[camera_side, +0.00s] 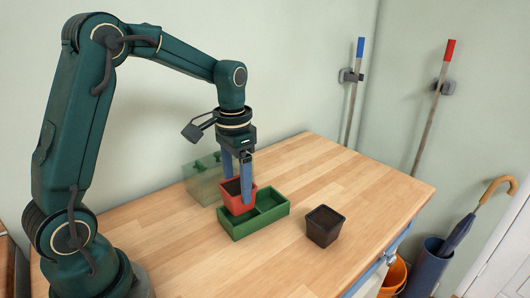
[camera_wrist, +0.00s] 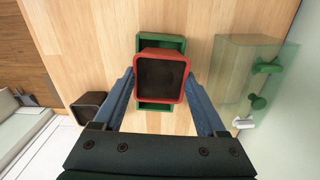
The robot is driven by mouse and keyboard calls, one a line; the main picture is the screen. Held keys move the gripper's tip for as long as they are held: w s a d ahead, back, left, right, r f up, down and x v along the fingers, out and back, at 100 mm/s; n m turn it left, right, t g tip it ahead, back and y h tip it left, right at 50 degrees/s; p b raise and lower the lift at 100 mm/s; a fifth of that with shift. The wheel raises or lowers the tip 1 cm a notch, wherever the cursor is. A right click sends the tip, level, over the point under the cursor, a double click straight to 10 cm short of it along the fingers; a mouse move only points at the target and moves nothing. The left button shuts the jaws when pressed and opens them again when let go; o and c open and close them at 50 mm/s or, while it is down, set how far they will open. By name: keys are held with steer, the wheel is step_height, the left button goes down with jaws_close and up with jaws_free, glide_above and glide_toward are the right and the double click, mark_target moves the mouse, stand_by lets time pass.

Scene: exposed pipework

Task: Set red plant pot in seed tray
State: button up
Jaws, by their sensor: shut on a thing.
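The red plant pot (camera_side: 236,203), filled with dark soil, is held upright between the blue fingers of my gripper (camera_side: 239,185), which is shut on it. The pot also shows in the wrist view (camera_wrist: 160,75). The green seed tray (camera_side: 263,227) stands on the table with two compartments. In the side view the pot is over the tray's left compartment, and its lower part overlaps the tray's rim. In the wrist view the pot covers the middle of the tray (camera_wrist: 162,42). Whether the pot touches the tray floor is hidden.
A black plant pot (camera_side: 324,226) stands on the table right of the tray. A see-through box (camera_side: 203,179) with green objects stands behind, near the wall. The wooden table (camera_side: 365,190) is clear at right. An umbrella bin (camera_side: 430,265) and orange bucket (camera_side: 393,275) stand beyond its edge.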

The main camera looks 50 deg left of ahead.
mark_target(238, 189)
steer(key=shift+f, duration=2.1)
steer(key=shift+f, duration=0.15)
steer(key=o, duration=1.4)
